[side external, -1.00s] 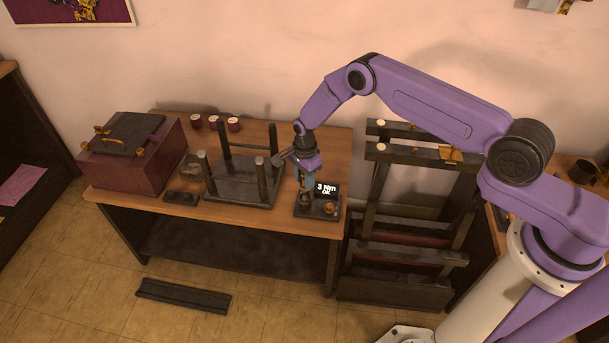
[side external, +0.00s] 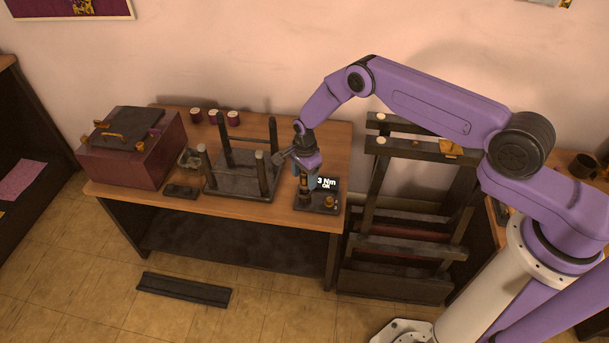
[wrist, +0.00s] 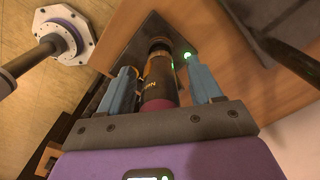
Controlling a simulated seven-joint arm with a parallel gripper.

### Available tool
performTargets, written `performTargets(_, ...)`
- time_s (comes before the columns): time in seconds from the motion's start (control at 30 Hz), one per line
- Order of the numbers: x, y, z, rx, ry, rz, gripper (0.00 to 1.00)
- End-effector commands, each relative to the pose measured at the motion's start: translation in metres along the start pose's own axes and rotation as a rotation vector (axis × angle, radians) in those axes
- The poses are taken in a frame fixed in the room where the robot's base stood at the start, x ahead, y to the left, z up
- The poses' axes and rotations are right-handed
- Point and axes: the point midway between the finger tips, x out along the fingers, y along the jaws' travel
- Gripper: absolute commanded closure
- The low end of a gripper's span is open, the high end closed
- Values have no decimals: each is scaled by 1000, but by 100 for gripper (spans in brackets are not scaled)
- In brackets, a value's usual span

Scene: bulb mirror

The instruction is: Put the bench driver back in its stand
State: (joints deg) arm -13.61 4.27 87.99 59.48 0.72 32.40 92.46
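The bench driver (side external: 303,187), with a dark and orange body, stands upright at its stand (side external: 318,207), a black base with a display reading "3 Nm OK". In the wrist view the driver (wrist: 160,78) points away from me, its far end at a dark ring on the stand plate (wrist: 133,47). A green light glows beside it. My gripper (wrist: 160,85) is around the driver, one blue finger on each side. Narrow gaps show between fingers and driver, so it looks open. In the side view my gripper (side external: 307,180) is low over the stand.
A dark frame with upright posts (side external: 240,180) stands close left of the stand. A maroon box (side external: 133,155) is at the bench's left end, and several small jars (side external: 214,116) are at the back. A dark rack (side external: 405,245) stands right of the bench.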

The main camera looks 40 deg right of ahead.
Motion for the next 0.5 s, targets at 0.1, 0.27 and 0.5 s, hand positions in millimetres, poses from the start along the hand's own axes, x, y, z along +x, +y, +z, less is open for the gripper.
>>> performTargets(0.1,0,0,0,0,0,0,36)
performTargets(0.27,0,1,0,0,0,2,36)
performTargets(0.5,-17,0,0,0,0,0,36)
